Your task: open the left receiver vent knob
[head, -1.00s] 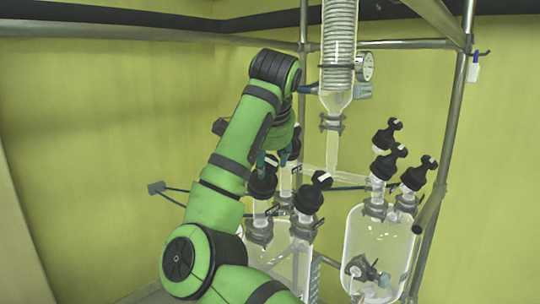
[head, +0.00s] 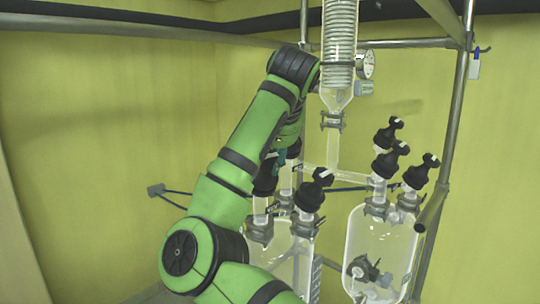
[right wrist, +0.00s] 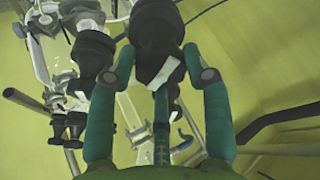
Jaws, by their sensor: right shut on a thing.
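The left receiver (head: 291,268) is a clear glass vessel, low in the middle of the head view, with several black-capped necks. My right gripper (head: 273,160) reaches down to a black knob (head: 264,183) on its left neck. In the right wrist view, the teal fingers of this gripper (right wrist: 158,62) stand on both sides of a black knob (right wrist: 155,38) with a white mark and are shut on it. My arm and fingers partly cover this knob in the head view. My left gripper is not in view.
Another black knob (head: 312,190) stands close to the right of the held one. The right receiver (head: 380,242) has several black knobs. A coiled glass condenser (head: 340,50) and metal frame posts (head: 450,130) stand around. Free room lies to the left.

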